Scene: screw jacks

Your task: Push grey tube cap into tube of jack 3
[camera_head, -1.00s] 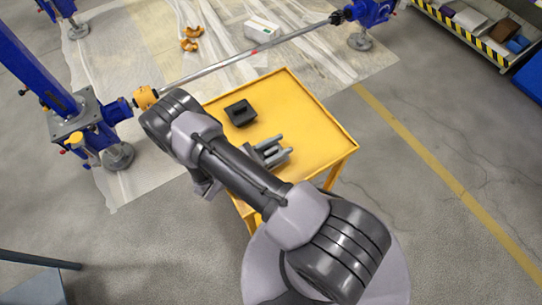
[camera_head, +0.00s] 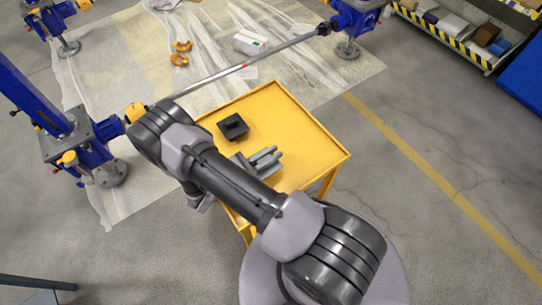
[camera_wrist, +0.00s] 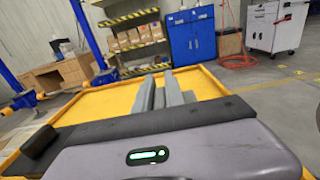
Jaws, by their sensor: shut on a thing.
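My gripper (camera_head: 266,158) is over the yellow table in the head view, partly behind my arm. Its long grey fingers (camera_wrist: 163,90) point away over the table in the wrist view. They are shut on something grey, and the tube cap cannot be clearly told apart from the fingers. A blue jack (camera_head: 85,147) stands at the left, with a yellow-orange fitting (camera_head: 136,112) beside my arm. Another blue jack (camera_head: 352,22) stands at the top right and one (camera_head: 52,18) at the top left. No jack number is readable.
The yellow table (camera_head: 310,140) lies under my gripper and carries a black block (camera_head: 233,126). A long metal bar (camera_head: 215,76) runs between two jacks. A white box (camera_head: 250,42) and orange parts (camera_head: 180,53) lie on the sheeting. The floor at right is clear.

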